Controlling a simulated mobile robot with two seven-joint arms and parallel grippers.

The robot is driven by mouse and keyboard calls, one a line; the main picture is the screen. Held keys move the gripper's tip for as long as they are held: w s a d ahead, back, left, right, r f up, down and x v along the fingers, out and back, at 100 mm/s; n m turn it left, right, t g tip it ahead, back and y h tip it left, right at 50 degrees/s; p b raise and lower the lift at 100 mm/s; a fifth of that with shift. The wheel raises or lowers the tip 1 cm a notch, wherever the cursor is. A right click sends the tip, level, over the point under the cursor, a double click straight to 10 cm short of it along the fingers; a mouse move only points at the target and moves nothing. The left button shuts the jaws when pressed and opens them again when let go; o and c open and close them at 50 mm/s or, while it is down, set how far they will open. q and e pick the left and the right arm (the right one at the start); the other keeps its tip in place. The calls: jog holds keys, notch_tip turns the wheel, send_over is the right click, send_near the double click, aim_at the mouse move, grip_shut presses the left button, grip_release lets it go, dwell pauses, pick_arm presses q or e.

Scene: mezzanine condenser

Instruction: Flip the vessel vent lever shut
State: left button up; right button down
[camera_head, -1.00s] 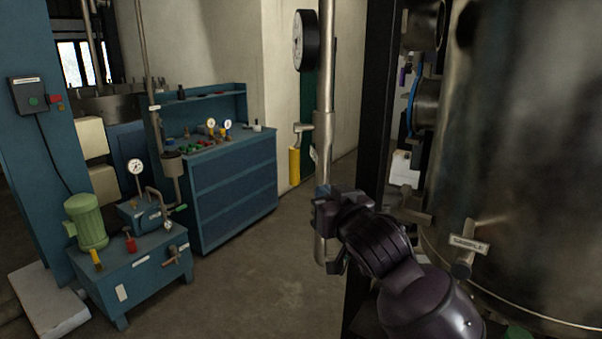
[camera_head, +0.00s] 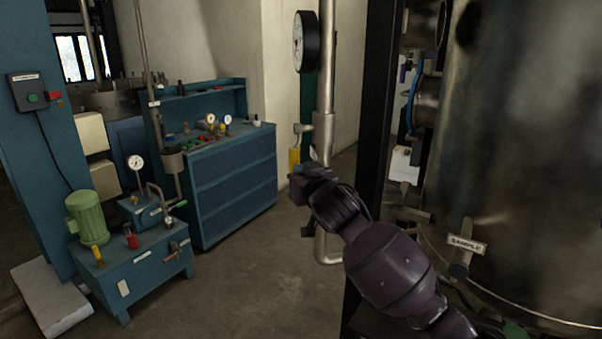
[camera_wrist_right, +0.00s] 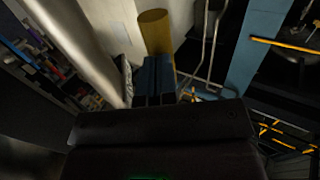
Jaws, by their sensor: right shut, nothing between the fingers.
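The vent lever has a yellow handle (camera_head: 294,157) that hangs down from a grey valve arm on the left side of a vertical steel pipe (camera_head: 324,110). My right gripper (camera_head: 300,181) is just below and in front of the handle and hides its lower end. In the right wrist view the yellow handle (camera_wrist_right: 155,32) stands just beyond the shut, empty fingertips of my right gripper (camera_wrist_right: 153,68). I cannot tell whether the fingers touch it. My left gripper is not in view.
A round gauge (camera_head: 305,42) sits on the pipe above the lever. A large steel vessel (camera_head: 525,150) and a dark upright post (camera_head: 377,110) stand to the right. A blue cabinet (camera_head: 240,180) and a pump unit (camera_head: 150,275) stand left. The floor between is clear.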

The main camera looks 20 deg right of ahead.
dwell(0.3)
jog(key=w+b, duration=0.1)
jog(key=w+t+b, duration=0.1)
jog(key=w+b, duration=0.1)
jog(key=shift+w+d+f+t, duration=0.1)
jog(key=shift+d+f+t, duration=0.1)
jog(key=shift+f+t, duration=0.1)
jog(key=shift+w, duration=0.35)
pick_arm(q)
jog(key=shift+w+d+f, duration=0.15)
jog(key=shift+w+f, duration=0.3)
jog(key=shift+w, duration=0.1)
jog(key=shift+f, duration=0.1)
